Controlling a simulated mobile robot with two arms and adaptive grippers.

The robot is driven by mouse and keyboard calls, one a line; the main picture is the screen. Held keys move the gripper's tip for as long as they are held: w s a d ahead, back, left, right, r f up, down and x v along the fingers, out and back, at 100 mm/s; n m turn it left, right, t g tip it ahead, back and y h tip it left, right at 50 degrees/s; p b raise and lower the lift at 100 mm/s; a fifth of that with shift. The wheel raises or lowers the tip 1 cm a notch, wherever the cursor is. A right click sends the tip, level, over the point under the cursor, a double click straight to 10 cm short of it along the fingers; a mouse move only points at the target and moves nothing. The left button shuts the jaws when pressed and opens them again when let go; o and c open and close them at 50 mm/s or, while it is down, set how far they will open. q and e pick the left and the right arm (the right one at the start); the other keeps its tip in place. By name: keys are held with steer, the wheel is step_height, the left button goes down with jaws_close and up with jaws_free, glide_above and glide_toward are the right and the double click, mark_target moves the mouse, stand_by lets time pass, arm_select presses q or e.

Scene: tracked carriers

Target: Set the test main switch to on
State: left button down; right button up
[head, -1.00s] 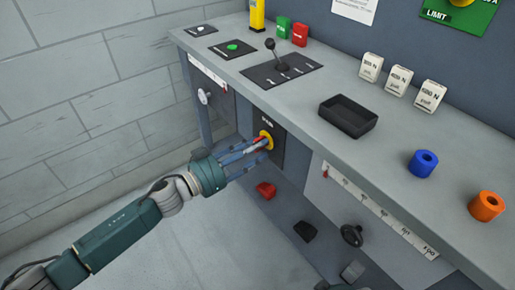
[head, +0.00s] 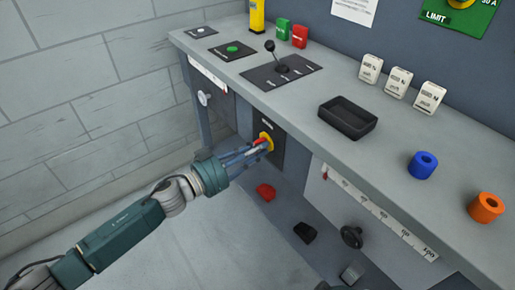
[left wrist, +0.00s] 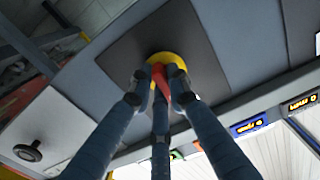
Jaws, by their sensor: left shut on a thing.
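The main switch has a yellow round base (head: 268,135) on a dark plate (head: 277,153) on the front of the bench, below the top's edge. Its red handle (head: 261,141) shows at the fingertips in the head view. In the left wrist view the red handle (left wrist: 159,72) stands out from the yellow base (left wrist: 176,58). My left gripper (head: 262,146) is shut on the red handle, with its blue fingers around it. Fingers hide part of the handle, and I cannot read the plate's label or tell the switch's setting. My right gripper is not in view.
The bench top holds a lever (head: 271,54) on a dark panel, a black tray (head: 348,118), white blocks (head: 398,81), a blue ring (head: 422,165) and an orange ring (head: 486,207). The floor at left is clear.

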arm_select(q)
steer(key=m+p, duration=0.1)
steer(key=m, duration=0.1)
steer(key=shift+w+m, duration=0.1)
steer(key=shift+m, duration=1.2)
steer(key=m, duration=0.2)
steer(key=shift+w+a+f+m+p, duration=0.1)
steer(key=shift+m+p, duration=0.25)
steer(key=shift+m, duration=0.05)
steer(key=m, duration=0.2)
steer(key=shift+m, duration=0.3)
steer(key=m, duration=0.2)
steer(key=shift+w+a+m, duration=0.1)
steer(key=shift+m, duration=0.3)
steer(key=shift+m+b, duration=0.4)
steer(key=shift+m, duration=1.7)
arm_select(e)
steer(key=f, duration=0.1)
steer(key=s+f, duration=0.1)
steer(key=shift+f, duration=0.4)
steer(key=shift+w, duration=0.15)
